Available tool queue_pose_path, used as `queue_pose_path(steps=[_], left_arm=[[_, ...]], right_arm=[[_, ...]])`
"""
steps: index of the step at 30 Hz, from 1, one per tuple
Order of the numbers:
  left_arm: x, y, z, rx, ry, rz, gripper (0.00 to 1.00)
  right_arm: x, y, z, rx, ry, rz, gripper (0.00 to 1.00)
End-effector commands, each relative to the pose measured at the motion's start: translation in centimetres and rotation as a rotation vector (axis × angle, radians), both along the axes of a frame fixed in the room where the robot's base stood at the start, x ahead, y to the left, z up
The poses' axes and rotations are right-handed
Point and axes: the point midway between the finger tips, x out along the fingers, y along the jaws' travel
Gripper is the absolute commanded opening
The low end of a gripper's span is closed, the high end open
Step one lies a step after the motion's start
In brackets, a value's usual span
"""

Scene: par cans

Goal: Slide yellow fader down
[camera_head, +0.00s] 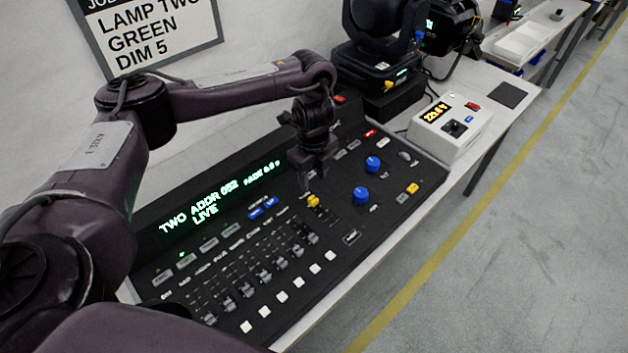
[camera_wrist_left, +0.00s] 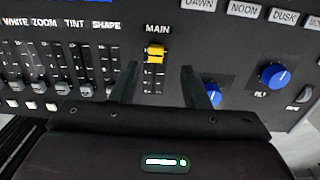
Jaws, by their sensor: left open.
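The yellow fader (camera_head: 313,201) sits near the top of its slot on the black lighting console (camera_head: 300,291). In the left wrist view the yellow fader (camera_wrist_left: 155,54) is under the label MAIN, with its slot running below it. My left gripper (camera_head: 305,184) is just above the console beside the fader. In the left wrist view the two fingers of my left gripper (camera_wrist_left: 157,75) are apart, with the fader beyond and between their tips. Whether they touch it cannot be told. My right gripper is not in view.
Several grey faders (camera_head: 265,276) stand left of the yellow one, with white buttons (camera_head: 282,297) below. Blue knobs (camera_head: 361,195) and a yellow button (camera_head: 412,188) lie to the right. A white meter box (camera_head: 450,128) and a black lamp (camera_head: 375,60) stand beyond the console.

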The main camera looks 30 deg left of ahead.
Motion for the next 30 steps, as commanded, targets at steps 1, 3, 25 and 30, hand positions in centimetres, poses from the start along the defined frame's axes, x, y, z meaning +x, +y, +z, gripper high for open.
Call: queue_pose_path(steps=[1,3,25,30], left_arm=[[-0.2,-0.1,-1.2,-0.002,0.006,0.001,0.42],[-0.2,0.0,-2.4,-0.002,0.007,0.002,0.42],[-0.1,-0.1,-6.8,-0.002,0.001,0.001,0.34],[-0.1,-0.1,-6.8,-0.002,0.001,0.001,0.12]], right_arm=[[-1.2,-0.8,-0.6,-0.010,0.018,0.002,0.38],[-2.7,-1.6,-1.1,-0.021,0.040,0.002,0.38],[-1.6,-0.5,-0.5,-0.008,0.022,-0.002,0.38],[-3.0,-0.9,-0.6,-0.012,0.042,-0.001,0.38]])
